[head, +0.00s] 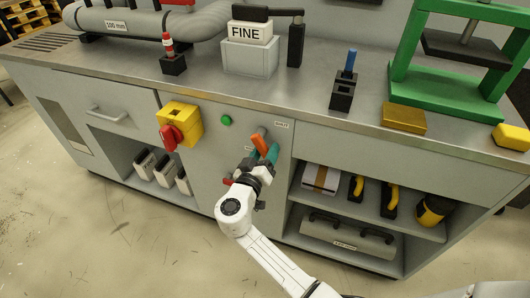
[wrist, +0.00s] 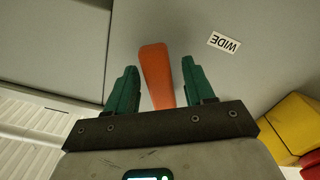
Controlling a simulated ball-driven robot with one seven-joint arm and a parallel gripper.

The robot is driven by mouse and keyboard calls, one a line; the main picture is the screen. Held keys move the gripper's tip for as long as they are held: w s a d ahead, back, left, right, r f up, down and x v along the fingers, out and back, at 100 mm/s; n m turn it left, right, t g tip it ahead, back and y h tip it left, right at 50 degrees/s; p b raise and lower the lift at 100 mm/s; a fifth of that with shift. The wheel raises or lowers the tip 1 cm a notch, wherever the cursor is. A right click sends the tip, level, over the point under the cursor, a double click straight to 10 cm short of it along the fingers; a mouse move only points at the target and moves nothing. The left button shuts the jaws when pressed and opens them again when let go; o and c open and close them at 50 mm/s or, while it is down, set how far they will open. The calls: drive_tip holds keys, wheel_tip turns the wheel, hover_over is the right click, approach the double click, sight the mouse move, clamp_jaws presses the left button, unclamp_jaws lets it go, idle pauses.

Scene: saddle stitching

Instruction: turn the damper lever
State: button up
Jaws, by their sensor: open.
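The damper lever is an orange handle (head: 260,142) on the grey front panel of the bench, just below the worktop edge. In the wrist view the orange lever (wrist: 156,74) stands between the two green fingers, with a gap on each side. My gripper (head: 265,158) is open at the panel in the head view, and it also shows in the wrist view (wrist: 157,85). The lever's lower end is hidden behind the gripper body in the wrist view.
A yellow box with a red knob (head: 180,126) and a green button (head: 226,120) are on the panel left of the lever. An open shelf (head: 410,220) with tools lies to the right. A FINE-labelled container (head: 249,62) stands on the worktop above. The floor in front is clear.

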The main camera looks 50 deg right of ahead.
drive_tip(key=shift+d, duration=0.15)
drive_tip(key=shift+c, duration=0.3)
clamp_jaws()
idle(0.3)
